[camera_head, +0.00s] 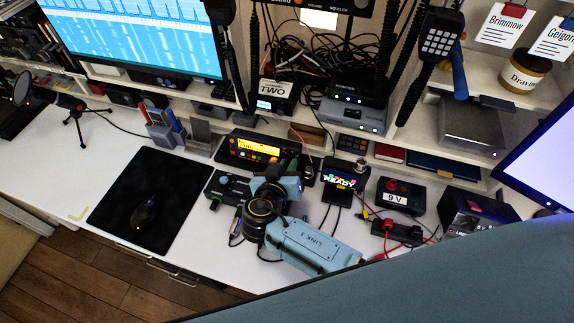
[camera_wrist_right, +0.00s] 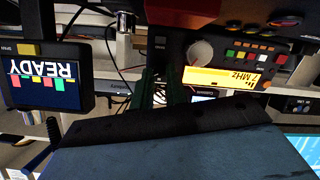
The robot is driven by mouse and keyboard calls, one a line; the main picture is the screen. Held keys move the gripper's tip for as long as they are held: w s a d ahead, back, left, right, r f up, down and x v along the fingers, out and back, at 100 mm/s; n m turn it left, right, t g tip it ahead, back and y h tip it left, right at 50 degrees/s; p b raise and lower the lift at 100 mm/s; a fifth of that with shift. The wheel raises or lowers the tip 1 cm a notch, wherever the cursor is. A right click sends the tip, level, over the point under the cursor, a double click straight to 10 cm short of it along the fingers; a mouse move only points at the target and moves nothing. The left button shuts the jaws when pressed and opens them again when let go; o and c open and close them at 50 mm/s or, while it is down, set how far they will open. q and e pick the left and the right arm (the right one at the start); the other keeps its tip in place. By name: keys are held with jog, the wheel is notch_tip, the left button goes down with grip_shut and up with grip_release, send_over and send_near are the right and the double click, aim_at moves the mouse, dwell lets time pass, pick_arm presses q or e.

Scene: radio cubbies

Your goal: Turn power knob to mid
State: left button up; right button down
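No label reading "power" is legible, so I cannot tell which knob is the power knob or how it is set. A black radio (camera_head: 232,143) with a lit yellow display stands at the back of the desk. In the right wrist view the radio shows upside down, with "7 MHz" on its display (camera_wrist_right: 222,77) and a large grey knob (camera_wrist_right: 200,53) beside it. My left gripper is out of view.
A small "READY" screen (camera_wrist_right: 45,82) stands right of my wrist in the head view, with a "6V" box (camera_head: 400,194) and cables beyond it. A black box with knobs (camera_head: 228,188) lies left of my wrist. The black mat (camera_head: 150,190) holds a mouse.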

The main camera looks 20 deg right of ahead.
jog(key=shift+n, duration=0.4)
jog(key=n+p, duration=0.1)
jog(key=n, duration=0.3)
jog(key=shift+a+h, duration=0.1)
jog(key=shift+h, duration=0.2)
jog(key=n+h+p, duration=0.1)
jog(key=n, duration=0.5)
dwell(0.4)
jog(key=c, duration=1.4)
grip_release()
jog(key=v, duration=1.3)
jog(key=shift+a+r, duration=0.15)
jog(key=shift+a, duration=0.05)
